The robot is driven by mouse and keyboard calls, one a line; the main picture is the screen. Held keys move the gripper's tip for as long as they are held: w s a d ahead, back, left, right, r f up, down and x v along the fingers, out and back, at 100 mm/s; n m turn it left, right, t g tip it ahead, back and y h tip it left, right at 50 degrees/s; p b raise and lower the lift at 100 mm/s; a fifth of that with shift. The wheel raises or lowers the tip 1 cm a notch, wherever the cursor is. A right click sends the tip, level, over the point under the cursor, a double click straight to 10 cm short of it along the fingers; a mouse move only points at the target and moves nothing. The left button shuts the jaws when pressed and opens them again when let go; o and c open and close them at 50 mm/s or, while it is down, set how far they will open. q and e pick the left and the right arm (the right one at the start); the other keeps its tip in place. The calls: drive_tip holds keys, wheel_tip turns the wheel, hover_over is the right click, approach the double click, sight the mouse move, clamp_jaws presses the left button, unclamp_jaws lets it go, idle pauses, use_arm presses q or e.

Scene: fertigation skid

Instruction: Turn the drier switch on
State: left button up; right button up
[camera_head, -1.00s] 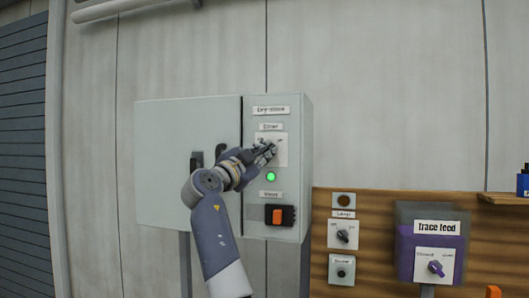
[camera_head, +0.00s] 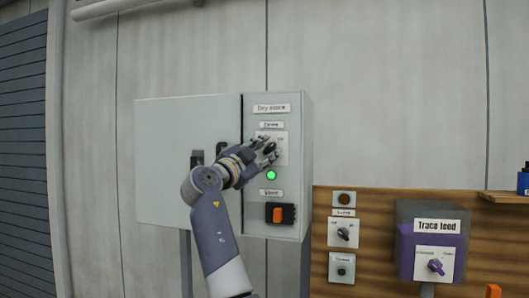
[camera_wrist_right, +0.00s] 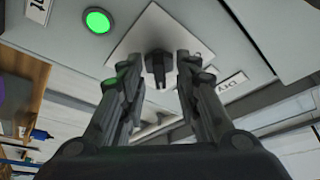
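The drier switch is a dark knob (camera_wrist_right: 159,65) on a square white plate (camera_head: 281,148) on the right part of a grey cabinet. My right gripper (camera_head: 272,150) is in front of this plate and hides most of the knob in the head view. In the right wrist view the gripper (camera_wrist_right: 160,82) is open, with one finger on each side of the knob. Gaps show between the knob and both fingers. The knob's bar points toward the gripper in that view. A green lamp (camera_head: 271,175) below the plate is lit. My left gripper is not in view.
Below the lamp is a switch with an orange part (camera_head: 288,214), under a small label. To the right, a wooden board (camera_head: 382,203) carries other knobs and a purple trace feed box (camera_head: 449,247). A cabinet handle (camera_head: 197,158) is left of the gripper.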

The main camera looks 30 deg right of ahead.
drive_tip(key=v, duration=1.2)
